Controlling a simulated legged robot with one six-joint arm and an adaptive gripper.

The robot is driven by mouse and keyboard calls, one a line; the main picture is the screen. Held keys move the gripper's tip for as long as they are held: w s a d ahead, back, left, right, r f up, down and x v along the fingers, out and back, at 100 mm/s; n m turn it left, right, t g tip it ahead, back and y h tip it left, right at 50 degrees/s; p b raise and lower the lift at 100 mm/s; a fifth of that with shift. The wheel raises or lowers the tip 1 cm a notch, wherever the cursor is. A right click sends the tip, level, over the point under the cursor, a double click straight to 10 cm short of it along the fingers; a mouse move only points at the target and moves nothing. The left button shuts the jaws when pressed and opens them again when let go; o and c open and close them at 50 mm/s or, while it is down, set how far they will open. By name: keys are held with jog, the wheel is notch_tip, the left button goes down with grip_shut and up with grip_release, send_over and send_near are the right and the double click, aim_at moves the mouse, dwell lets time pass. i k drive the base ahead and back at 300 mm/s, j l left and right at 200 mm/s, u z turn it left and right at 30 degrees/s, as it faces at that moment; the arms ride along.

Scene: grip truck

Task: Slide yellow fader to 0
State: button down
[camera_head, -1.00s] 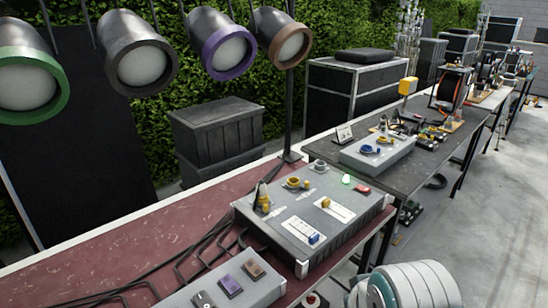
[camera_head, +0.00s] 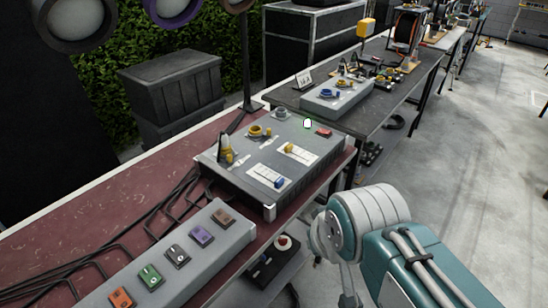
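The yellow fader (camera_head: 289,148) is a small yellow knob on a white scale plate (camera_head: 304,155), on top of a grey control box (camera_head: 235,184). The knob sits near the plate's upper left end. The scale marks are too small to read. A blue fader (camera_head: 279,182) sits on a second white plate nearer to me, at its lower right end. My arm, teal and white, shows at the lower right, to the right of the box and apart from it. My gripper cannot be made out in this view.
The grey box stands on a dark red table (camera_head: 110,228). A button panel (camera_head: 185,262) with coloured buttons lies in front of it on the left. Black cables (camera_head: 150,235) run behind the panel. Another grey box (camera_head: 337,97) stands on the table beyond. Open floor lies right.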

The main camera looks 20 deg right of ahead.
aim_at(289, 148)
jog(key=i+l+u, duration=0.2)
jog(key=i+l, duration=0.15)
jog(key=l, duration=0.2)
jog(key=i+l+u, duration=0.15)
jog(key=l, duration=0.15)
jog(key=i+l+u, duration=0.1)
jog(key=l, duration=0.25)
jog(key=i, duration=0.05)
